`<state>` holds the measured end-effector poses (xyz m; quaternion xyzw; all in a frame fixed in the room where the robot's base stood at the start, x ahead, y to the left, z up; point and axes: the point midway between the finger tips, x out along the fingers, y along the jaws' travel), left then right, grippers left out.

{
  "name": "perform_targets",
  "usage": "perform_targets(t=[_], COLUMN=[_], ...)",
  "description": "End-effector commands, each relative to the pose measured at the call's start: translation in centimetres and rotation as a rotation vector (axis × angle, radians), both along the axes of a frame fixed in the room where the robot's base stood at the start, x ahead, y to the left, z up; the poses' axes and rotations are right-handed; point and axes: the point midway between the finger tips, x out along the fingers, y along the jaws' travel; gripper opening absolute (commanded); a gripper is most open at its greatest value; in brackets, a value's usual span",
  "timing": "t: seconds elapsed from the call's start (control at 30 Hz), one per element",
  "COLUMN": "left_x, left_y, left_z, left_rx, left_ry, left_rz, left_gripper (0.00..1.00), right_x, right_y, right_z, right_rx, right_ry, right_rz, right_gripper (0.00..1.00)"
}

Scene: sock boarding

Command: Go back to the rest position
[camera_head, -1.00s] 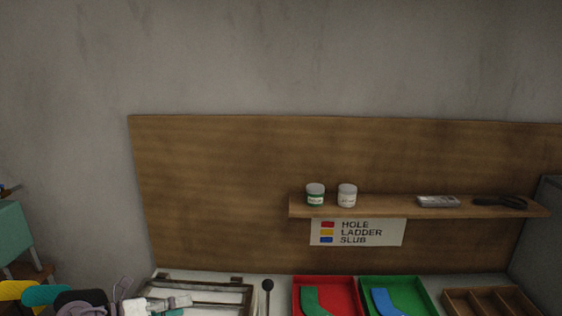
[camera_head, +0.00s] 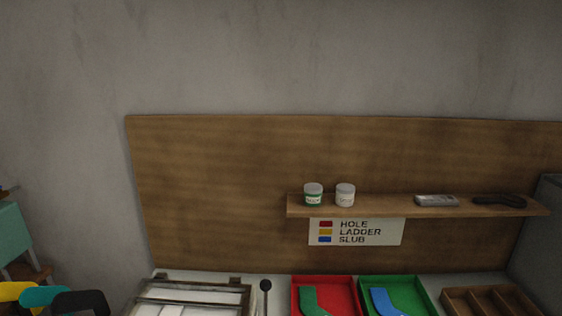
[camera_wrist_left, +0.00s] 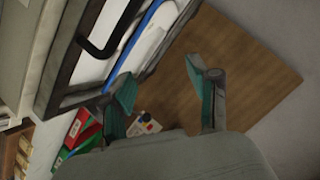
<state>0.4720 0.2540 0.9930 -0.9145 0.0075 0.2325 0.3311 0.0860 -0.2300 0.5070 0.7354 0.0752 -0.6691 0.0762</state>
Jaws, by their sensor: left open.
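My left gripper (camera_wrist_left: 165,88) shows in the left wrist view. Its two teal-padded fingers stand wide apart with nothing between them. Behind the fingers are the brown board and a grey wall. The left gripper is not in the head view now. My right gripper is in neither view.
A red tray (camera_head: 352,285) holds a green sock, and a green tray (camera_head: 420,287) holds a blue sock. A wooden divided box (camera_head: 450,293) stands right of them. A framed white panel (camera_head: 195,295) lies left. A shelf (camera_head: 400,208) holds two jars. A dark-framed panel (camera_wrist_left: 62,80) is close to the left gripper.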

Motion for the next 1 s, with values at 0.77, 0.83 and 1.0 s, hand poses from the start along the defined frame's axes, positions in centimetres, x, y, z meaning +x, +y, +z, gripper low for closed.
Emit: perform_targets(t=[0.77, 0.83, 1.0], left_x=[-19.9, -19.6, -19.1], left_y=[-5.0, -5.0, -5.2], left_z=[-9.9, -11.6, -16.3], left_rx=[-0.453, -0.450, -0.446], left_ry=[0.782, 0.788, 0.805], left_rz=[0.281, 0.281, 0.283], left_gripper=[0.61, 0.61, 0.61], right_x=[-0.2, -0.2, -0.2], right_y=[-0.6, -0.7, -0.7], right_z=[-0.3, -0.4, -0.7], right_rx=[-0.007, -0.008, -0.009], right_ry=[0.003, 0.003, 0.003], right_rz=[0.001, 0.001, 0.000], right_gripper=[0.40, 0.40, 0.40])
